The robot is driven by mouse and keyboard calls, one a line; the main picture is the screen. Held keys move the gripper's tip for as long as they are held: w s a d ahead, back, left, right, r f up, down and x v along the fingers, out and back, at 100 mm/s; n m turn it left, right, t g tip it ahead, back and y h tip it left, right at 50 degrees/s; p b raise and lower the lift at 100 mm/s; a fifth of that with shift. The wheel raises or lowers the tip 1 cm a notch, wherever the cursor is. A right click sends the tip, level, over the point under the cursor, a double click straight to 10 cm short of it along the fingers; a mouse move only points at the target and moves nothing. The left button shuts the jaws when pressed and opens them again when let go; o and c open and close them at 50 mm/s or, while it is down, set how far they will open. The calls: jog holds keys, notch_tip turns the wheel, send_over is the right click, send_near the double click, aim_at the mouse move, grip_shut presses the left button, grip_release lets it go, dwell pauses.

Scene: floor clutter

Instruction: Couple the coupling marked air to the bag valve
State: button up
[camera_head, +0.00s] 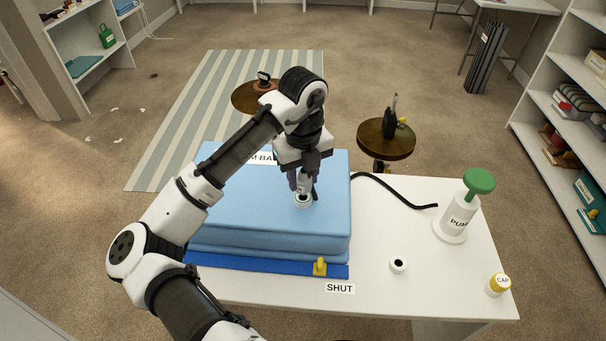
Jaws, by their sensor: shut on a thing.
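The bag (225,205) is a light blue block on the white table, its label partly hidden by my arm. A white round valve (303,202) with a dark centre is on its top. My gripper (302,182) points down right above this valve, shut on a small pale piece, probably the coupling. I cannot read any mark on it, nor tell whether it touches the valve. A black hose (395,188) runs from behind the bag's right side across the table towards the pump (458,218), which is white with a green knob.
A yellow lever (320,267) is at the bag's front edge, by a SHUT label (340,288). A white ring with a dark hole (398,265) and a yellow-topped cap (498,285) are on the table (440,285). Two brown round stools (386,140) (245,98) are behind.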

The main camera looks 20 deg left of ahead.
aim_at(303, 178)
jog(key=shift+f+b, duration=0.9)
jog(key=shift+f, duration=0.65)
jog(key=o, duration=1.2)
jog(key=shift+c, duration=0.2)
jog(key=shift+r, duration=0.1)
notch_tip(303, 178, up, 14)
jog(key=shift+f, duration=0.15)
